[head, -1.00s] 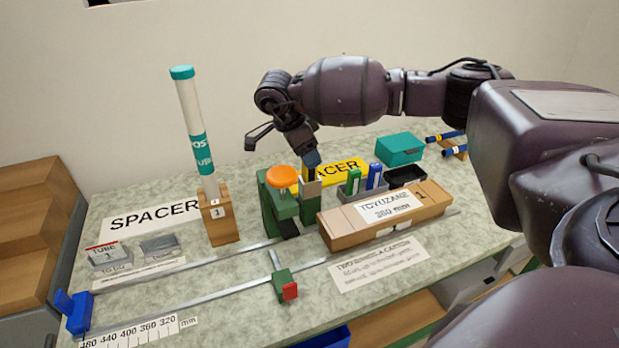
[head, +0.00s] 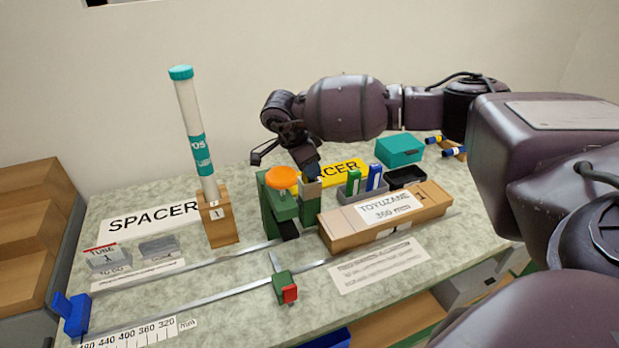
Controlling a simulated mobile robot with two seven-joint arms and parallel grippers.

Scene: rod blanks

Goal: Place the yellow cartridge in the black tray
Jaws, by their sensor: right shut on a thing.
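The black tray (head: 405,177) sits at the back right of the bench, behind the long wooden box, and looks empty. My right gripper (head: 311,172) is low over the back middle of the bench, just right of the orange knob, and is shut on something. Its fingers are small and partly hidden by my own wrist, and what they hold cannot be made out. I cannot pick out the yellow cartridge for certain. A grey holder (head: 350,196) right of the gripper has a green cartridge (head: 353,182) and a blue cartridge (head: 375,177) standing in it. My left gripper is out of view.
A green clamp (head: 272,212) with an orange knob (head: 283,179) stands close left of the gripper. The wooden box (head: 385,218) lies in front of the holder. A tall tube (head: 190,120) stands at left. A teal box (head: 399,149) is behind the tray.

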